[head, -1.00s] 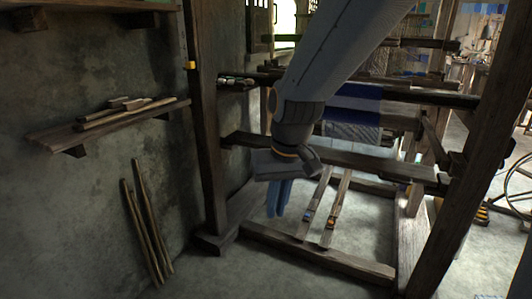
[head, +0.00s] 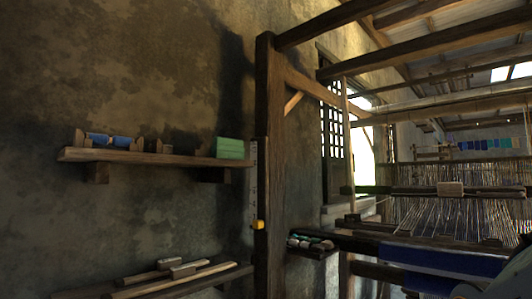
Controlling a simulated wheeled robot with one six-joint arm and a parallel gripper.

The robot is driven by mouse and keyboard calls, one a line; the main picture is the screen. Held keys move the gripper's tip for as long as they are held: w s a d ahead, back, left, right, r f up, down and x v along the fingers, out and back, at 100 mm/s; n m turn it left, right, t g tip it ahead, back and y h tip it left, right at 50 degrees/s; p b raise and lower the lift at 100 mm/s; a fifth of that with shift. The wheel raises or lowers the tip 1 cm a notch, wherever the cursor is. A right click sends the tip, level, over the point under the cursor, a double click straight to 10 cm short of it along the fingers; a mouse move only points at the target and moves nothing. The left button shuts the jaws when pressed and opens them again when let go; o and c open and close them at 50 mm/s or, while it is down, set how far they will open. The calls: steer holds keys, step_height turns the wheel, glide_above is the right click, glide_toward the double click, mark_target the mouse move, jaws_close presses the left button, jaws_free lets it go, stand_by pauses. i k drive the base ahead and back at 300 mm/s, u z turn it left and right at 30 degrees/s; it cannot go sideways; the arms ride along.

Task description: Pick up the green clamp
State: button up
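I cannot make out a green clamp for certain in the head view. A green stacked block (head: 230,148) sits at the right end of the upper wall shelf, but it looks like boxes or folded cloth. A small ledge (head: 314,254) on the loom's post holds several small rolled items (head: 310,242), some greenish and some white, too small to identify. My gripper is out of view.
The upper shelf (head: 110,156) also holds blue rolls (head: 110,140). A lower shelf (head: 228,276) carries wooden sticks. A thick post (head: 270,180) stands beside a ruler with a yellow piece (head: 258,224). The loom with warp threads (head: 450,220) and blue cloth (head: 440,258) fills the right.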

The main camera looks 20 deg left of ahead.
mark_target(223, 148)
steer(key=u, duration=0.25)
steer(key=i, duration=0.6)
steer(key=u, duration=0.45)
